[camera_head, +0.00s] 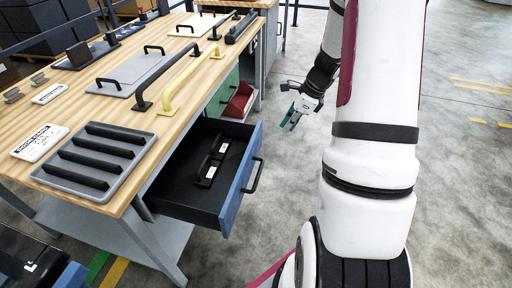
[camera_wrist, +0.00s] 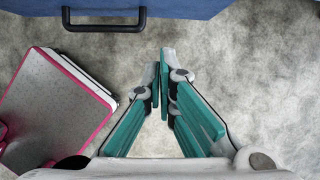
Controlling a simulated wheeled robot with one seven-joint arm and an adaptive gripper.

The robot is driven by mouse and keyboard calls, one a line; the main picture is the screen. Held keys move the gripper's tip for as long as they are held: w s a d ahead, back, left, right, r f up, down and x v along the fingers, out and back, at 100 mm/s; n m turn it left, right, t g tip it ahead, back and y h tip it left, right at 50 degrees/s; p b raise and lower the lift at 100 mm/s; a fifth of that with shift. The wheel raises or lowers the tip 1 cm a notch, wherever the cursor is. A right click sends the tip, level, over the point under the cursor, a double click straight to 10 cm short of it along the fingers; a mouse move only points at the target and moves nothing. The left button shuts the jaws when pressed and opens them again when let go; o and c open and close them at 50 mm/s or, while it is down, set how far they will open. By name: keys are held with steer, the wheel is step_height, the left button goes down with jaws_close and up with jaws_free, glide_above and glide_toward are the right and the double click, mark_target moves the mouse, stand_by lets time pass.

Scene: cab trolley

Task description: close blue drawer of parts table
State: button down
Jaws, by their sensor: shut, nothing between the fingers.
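The parts table (camera_head: 115,195) has a wooden top, and its blue drawer (camera_head: 241,190) is pulled out at the front right corner. The drawer has a black bar handle (camera_head: 254,176) on its blue front, and black handle parts (camera_head: 213,160) lie inside. My gripper (camera_head: 291,125), with teal fingers, hangs to the right of the drawer, apart from it. In the wrist view my gripper (camera_wrist: 162,62) is shut and empty. The drawer's blue front (camera_wrist: 205,8) runs along the top edge there, with the handle (camera_wrist: 103,22) left of the fingertips. Nothing touches the handle.
Behind the blue drawer are a green drawer (camera_head: 222,95) and an open red drawer or bin (camera_head: 238,103). A grey tray with black bars (camera_head: 137,142) and yellow handles (camera_head: 178,92) lie on the tabletop. The grey floor (camera_head: 465,190) at the right is clear.

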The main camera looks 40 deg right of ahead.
steer(key=w+a+r+b+x, duration=0.1)
steer(key=w+b+x, duration=0.1)
steer(key=x, duration=1)
steer(key=shift+w+a, duration=0.2)
steer(key=shift+a, duration=0.05)
steer(key=shift+f, duration=0.1)
steer(key=w+a, duration=1.5)
steer(key=w, duration=0.4)
steer(key=shift+w+a, duration=0.15)
steer(key=shift+w, duration=0.05)
